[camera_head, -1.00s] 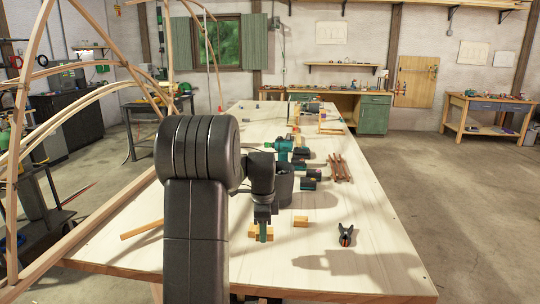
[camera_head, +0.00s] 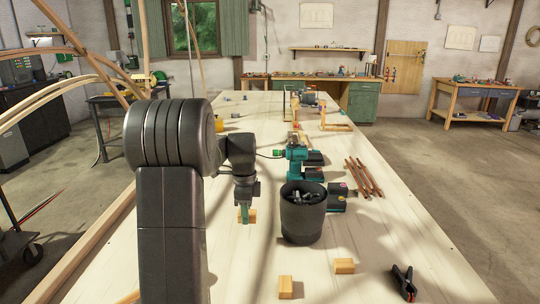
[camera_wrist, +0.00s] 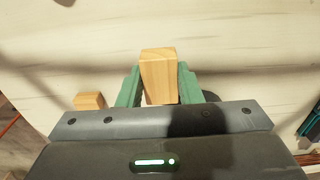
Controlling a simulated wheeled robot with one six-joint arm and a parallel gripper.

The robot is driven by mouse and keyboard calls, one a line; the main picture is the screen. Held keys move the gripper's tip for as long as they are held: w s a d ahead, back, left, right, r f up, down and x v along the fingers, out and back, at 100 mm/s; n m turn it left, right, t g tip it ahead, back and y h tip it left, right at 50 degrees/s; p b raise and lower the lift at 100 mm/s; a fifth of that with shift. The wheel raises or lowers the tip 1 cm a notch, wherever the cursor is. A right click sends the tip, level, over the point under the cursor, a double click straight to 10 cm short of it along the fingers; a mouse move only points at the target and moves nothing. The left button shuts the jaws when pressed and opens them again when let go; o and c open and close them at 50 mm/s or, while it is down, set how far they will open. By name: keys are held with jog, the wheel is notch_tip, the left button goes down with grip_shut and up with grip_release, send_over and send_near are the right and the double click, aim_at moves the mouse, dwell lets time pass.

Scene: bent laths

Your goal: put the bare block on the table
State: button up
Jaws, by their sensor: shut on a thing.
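My gripper (camera_head: 245,214) is over the pale table (camera_head: 340,225), left of the dark bucket. Its green fingers are shut on a plain wooden block (camera_head: 253,215). In the wrist view the held block (camera_wrist: 158,75) sits between the fingers (camera_wrist: 157,88), with no covering on the faces that show. The head view does not clearly show whether it touches the table. Two more wooden blocks, one nearer (camera_head: 286,288) and one to its right (camera_head: 344,266), lie on the table. Another wooden block (camera_wrist: 90,100) shows left of the fingers in the wrist view.
A dark bucket (camera_head: 303,215) with things in it stands right of my gripper. Behind it are a green tool (camera_head: 297,160) and brown sticks (camera_head: 365,177). A spring clamp (camera_head: 404,282) lies at the front right. Bent laths (camera_head: 55,85) arch at the left. The table's right side is fairly clear.

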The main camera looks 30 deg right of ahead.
aim_at(247, 244)
jog(key=shift+w+f, duration=0.15)
jog(key=shift+w, duration=0.15)
notch_tip(247, 244, down, 10)
jog(key=shift+r+p, duration=0.15)
jog(key=shift+p, duration=0.2)
jog(key=o, duration=1)
jog(key=shift+c, duration=0.2)
notch_tip(247, 244, up, 12)
jog(key=shift+r, duration=0.1)
